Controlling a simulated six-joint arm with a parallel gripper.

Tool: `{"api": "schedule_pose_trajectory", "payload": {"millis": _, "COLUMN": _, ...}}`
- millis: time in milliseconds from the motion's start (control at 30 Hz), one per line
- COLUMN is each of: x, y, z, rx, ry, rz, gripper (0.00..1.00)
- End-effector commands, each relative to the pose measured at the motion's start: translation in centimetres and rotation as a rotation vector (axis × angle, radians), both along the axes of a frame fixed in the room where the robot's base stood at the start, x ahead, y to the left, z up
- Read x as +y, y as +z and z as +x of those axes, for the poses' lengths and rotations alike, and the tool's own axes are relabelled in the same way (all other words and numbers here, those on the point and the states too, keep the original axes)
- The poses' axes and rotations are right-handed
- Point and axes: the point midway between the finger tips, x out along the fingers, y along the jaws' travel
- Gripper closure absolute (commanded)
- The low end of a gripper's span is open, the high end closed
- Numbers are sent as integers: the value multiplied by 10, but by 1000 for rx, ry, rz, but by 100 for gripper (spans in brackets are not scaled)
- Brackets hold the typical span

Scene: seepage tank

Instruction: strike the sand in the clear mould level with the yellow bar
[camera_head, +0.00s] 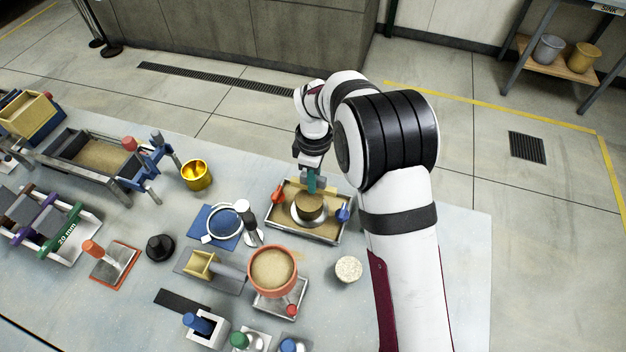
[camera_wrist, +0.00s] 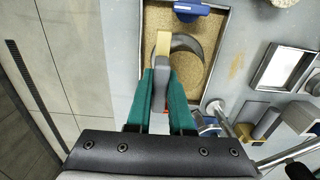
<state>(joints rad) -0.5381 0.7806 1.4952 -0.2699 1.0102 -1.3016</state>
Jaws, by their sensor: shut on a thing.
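The yellow bar (camera_wrist: 163,44) is on the end of a grey handle (camera_wrist: 161,72). My gripper (camera_wrist: 161,78), with teal fingers, is shut on this handle; in the head view my gripper (camera_head: 312,184) is over the far side of the metal tray. The mould (camera_head: 311,206) is a short round form full of sand, upright on a pale round dish (camera_head: 309,222) in the tray. In the wrist view the bar overlaps the round, dark-edged shape there; I cannot tell if it touches the sand. The bar is not clear in the head view.
The metal tray (camera_head: 300,236) has a sandy floor, with an orange tool (camera_head: 278,193) and a blue tool (camera_head: 343,214) at its sides. An orange bowl of sand (camera_head: 273,270) and a pale round disc (camera_head: 348,269) stand nearer. A brass cup (camera_head: 196,175) stands left.

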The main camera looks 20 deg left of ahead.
Motion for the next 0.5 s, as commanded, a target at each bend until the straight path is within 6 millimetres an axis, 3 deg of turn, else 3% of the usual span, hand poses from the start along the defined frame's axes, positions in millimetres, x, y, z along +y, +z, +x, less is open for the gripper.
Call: {"api": "schedule_pose_trajectory", "payload": {"millis": 500, "x": 0, "y": 0, "z": 8, "rx": -1, "ry": 0, "rz": 0, "gripper": 100}}
